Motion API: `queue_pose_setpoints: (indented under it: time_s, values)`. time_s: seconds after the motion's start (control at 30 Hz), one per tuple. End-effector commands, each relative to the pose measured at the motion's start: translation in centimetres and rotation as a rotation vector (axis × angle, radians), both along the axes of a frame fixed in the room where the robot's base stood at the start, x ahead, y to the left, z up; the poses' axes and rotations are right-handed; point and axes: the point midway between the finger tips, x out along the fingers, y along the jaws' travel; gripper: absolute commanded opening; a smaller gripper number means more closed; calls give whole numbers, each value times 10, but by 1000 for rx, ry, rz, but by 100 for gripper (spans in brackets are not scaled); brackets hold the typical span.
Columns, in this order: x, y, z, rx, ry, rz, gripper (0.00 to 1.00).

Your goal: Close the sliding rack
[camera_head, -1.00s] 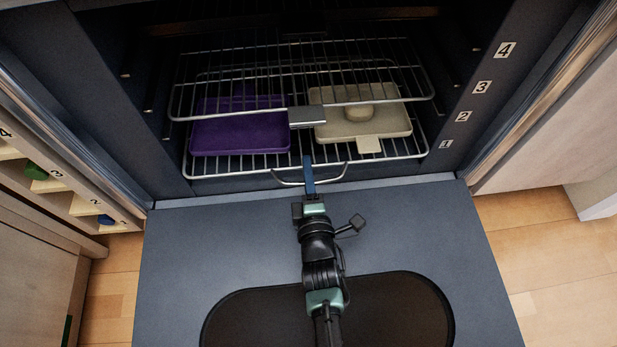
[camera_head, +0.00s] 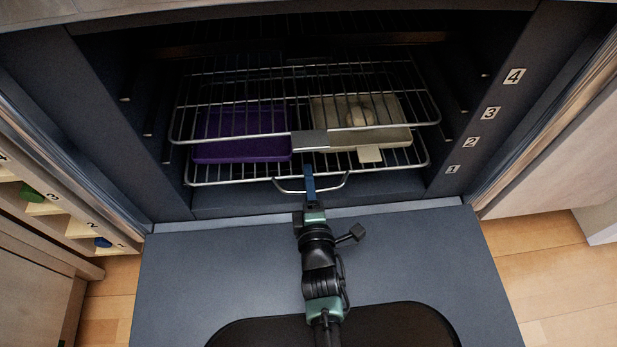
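Two wire racks sit in the open oven. The lower rack (camera_head: 235,182) has a curved wire handle (camera_head: 333,187) at its front. It carries a purple tray (camera_head: 240,150) and a beige tray (camera_head: 395,139), both partly covered by the upper rack's bars. The upper rack (camera_head: 225,138) has a grey plate (camera_head: 309,141) at its front edge. My gripper (camera_head: 309,168) reaches over the open door to the middle of the lower rack's front, at the handle. Its blue fingers show as one narrow strip overlapping the handle. Contact and finger gap cannot be made out.
The oven door (camera_head: 215,262) lies open below my arm. Numbers 1 to 3, and a 4 (camera_head: 514,76) above them, mark the right inner wall. A wooden shelf unit (camera_head: 60,222) with green and blue items stands at left. A pale cabinet front (camera_head: 560,150) is at right.

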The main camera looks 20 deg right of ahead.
Motion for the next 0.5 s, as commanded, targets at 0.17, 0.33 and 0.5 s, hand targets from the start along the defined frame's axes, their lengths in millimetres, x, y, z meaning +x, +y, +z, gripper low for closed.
queue_pose_setpoints:
  time_s: [0.17,0.33,0.5]
  values:
    - [1,0,3,-2,-7,0,42]
    - [-7,2,5,-2,-6,0,42]
    - [-35,9,11,-1,-4,-2,42]
